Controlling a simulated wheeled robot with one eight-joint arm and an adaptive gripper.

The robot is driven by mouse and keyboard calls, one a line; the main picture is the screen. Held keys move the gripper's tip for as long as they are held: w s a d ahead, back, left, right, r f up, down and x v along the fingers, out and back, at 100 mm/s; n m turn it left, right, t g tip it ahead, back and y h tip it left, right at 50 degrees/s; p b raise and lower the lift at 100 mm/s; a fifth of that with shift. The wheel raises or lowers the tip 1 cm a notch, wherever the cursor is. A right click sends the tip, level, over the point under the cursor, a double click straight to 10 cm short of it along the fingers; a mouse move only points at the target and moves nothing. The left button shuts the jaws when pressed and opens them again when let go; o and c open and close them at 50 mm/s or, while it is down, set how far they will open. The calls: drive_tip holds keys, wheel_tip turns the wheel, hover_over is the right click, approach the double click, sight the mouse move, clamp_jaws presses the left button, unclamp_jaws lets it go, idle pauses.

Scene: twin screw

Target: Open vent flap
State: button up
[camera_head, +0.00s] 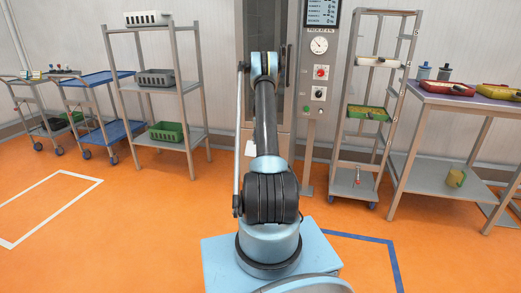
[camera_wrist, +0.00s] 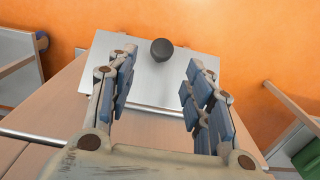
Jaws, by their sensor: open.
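In the wrist view a flat grey metal plate (camera_wrist: 145,82) with a round black knob (camera_wrist: 162,50) lies beyond the fingers; it may be the vent flap, but I cannot be sure. The knob stands near the plate's far edge. My gripper (camera_wrist: 161,82) is open and empty, with one blue-padded finger on each side of the plate's middle in the picture. The knob appears ahead of the fingertips, in the gap, and no finger appears to touch it. In the head view my own arm hides the gripper and the plate.
A tall metal cabinet (camera_head: 284,125) with a gauge (camera_head: 319,45) and red button (camera_head: 321,72) stands behind my arm. A shelf rack (camera_head: 190,88) is left, a narrow rack (camera_head: 352,178) and a table (camera_head: 465,101) right. Orange floor (camera_head: 130,230) is free in front.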

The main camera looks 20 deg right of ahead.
wheel_tip(320, 180, up, 6)
drive_tip(key=shift+f, duration=0.1)
drive_tip(key=shift+c, duration=0.2)
